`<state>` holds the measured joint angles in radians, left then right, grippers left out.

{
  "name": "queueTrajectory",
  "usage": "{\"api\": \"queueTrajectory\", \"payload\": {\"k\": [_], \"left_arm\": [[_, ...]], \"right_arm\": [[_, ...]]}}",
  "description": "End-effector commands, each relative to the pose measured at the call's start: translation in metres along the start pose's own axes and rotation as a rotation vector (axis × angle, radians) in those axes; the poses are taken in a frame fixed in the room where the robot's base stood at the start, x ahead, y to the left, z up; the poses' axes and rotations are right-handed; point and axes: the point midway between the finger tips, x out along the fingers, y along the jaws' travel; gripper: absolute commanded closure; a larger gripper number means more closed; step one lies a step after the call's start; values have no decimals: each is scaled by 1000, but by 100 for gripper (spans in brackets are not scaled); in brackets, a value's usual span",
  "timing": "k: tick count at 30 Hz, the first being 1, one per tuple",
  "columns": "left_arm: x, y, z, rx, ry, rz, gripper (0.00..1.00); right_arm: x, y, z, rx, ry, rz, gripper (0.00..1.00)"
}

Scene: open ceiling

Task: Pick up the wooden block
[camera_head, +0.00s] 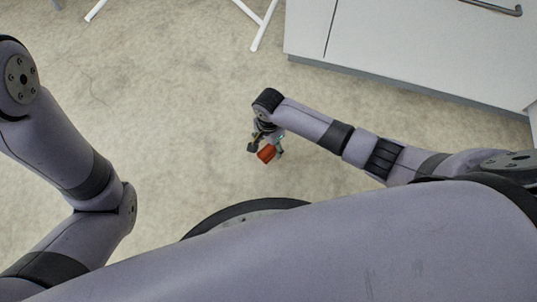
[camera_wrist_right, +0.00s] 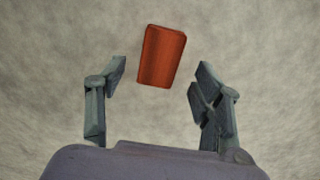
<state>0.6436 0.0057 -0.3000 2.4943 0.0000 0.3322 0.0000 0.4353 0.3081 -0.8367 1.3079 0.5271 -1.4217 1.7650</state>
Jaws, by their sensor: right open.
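The wooden block (camera_head: 267,153) is a small reddish-orange block on the floor, close to my right gripper (camera_head: 265,147) in the head view. In the right wrist view the block (camera_wrist_right: 162,56) lies at the top centre, slightly tilted. My right gripper (camera_wrist_right: 158,82) is open there, with one finger on each side. The block sits mostly beyond the fingertips, between their lines, and no finger appears to touch it. My left arm (camera_head: 75,165) shows at the left of the head view, but its gripper is not visible.
A white cabinet (camera_head: 400,50) with a dark handle stands at the upper right. White legs of a piece of furniture (camera_head: 262,28) show at the top. The pale concrete floor (camera_head: 180,90) around the block is clear.

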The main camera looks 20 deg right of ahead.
Motion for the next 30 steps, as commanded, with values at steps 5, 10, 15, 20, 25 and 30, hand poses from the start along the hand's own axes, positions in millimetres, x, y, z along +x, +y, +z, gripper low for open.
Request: {"api": "queueTrajectory", "payload": {"k": [5,10,15,20,25,30], "left_arm": [[-11,6,-14,4,27,10,70],[-13,7,-16,4,30,11,70],[-12,6,-16,4,30,11,70],[-12,7,-16,4,30,12,70],[-12,7,-16,4,31,12,70],[-12,7,-16,3,31,12,70]], "right_arm": [[25,1,-1,-1,1,-1,39],[29,1,-1,-1,1,-1,39],[28,1,-1,0,1,-1,39],[28,1,-1,0,1,-1,47],[28,1,-1,0,1,-1,58],[28,1,-1,0,1,0,70]]}}
